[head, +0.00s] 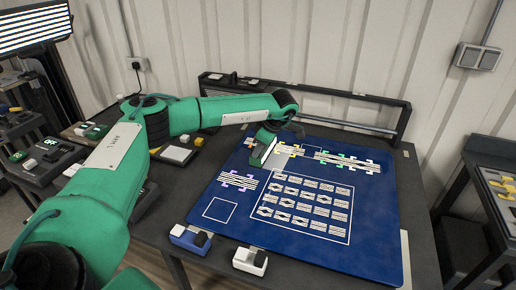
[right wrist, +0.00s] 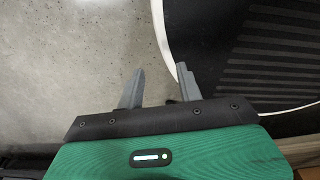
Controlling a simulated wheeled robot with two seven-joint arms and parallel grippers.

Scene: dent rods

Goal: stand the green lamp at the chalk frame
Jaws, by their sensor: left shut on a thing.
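My left gripper (head: 266,146) is low over the back left part of the blue panel (head: 375,215). It is shut on a small dark green block with a pale face, which looks like the green lamp (head: 258,154); the gripper and arm partly hide it. A small white square outline, which looks like the chalk frame (head: 220,209), lies bare at the panel's front left, nearer to me than the gripper. My right gripper (right wrist: 160,82) shows in the right wrist view, fingers apart and empty, above the floor.
A blue block (head: 190,238) and a white block (head: 250,261), both with black parts, sit at the panel's front edge. Striped patches with purple (head: 239,181), yellow, green and white corner marks lie on the panel. A dark rail (head: 340,105) stands behind.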

